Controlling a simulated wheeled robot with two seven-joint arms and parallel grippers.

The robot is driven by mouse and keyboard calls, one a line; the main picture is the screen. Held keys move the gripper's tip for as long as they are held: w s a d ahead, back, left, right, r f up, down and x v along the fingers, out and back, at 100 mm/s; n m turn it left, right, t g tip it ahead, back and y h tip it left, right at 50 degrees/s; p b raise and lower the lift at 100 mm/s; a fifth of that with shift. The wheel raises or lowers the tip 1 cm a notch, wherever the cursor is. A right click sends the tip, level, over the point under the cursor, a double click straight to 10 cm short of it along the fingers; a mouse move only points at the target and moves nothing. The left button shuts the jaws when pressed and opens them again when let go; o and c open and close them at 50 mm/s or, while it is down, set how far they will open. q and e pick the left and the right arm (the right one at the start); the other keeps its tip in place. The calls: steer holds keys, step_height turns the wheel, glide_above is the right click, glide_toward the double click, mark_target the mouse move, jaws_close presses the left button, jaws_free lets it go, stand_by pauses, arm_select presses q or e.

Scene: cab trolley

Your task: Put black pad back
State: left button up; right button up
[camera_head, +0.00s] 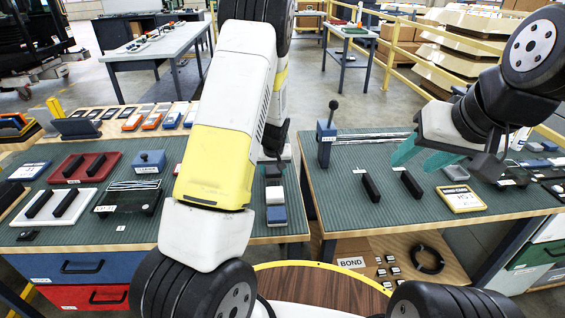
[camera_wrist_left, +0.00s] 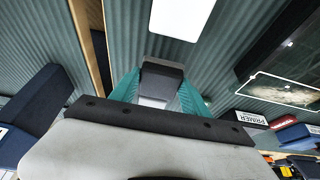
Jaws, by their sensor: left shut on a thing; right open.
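My left gripper (camera_head: 272,166) is low over the right part of the left bench, partly hidden behind my own arm. In the left wrist view its teal fingers (camera_wrist_left: 157,92) are shut on a small block with a dark grey top (camera_wrist_left: 161,70) and a paler lower face. Two black pads, one (camera_head: 370,187) and another (camera_head: 411,184), lie apart on the right bench's green mat. More black bars lie on a white tray (camera_head: 22,218) and a red tray (camera_head: 103,160) on the left bench. My right gripper (camera_head: 414,162) is open and empty above the right bench.
Blue-and-white blocks (camera_head: 275,214) stand near the left bench's right edge, close to my left gripper. A blue lever device (camera_head: 326,140) stands at the right bench's left end. A yellow-framed card (camera_head: 461,198) lies right of the pads. A gap separates the benches.

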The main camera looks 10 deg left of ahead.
arm_select(q)
steer(key=shift+f, duration=0.85)
steer(key=o, duration=1.2)
steer(key=shift+f, duration=0.15)
steer(key=s+d+r+h, duration=0.1)
steer(key=s+r, duration=0.4)
steer(key=r, duration=0.4)
steer(key=s+d+r+m+h, duration=0.1)
steer(key=s+r, duration=0.4)
steer(key=r, duration=0.3)
steer(key=s+d+r+h, duration=0.1)
steer(key=s+r, duration=0.4)
steer(key=r, duration=0.4)
steer(key=s+r+m, duration=0.1)
steer(key=s+r, duration=0.1)
steer(key=s, duration=0.3)
steer(key=s+d+r+m+t, duration=0.1)
steer(key=s+r, duration=0.2)
steer(key=s, duration=0.3)
steer(key=s+r+t, duration=0.1)
steer(key=s+r, duration=0.1)
steer(key=s, duration=0.4)
steer(key=shift+d+r+m, duration=0.2)
steer(key=shift+r+m, duration=0.1)
steer(key=shift+m, duration=0.1)
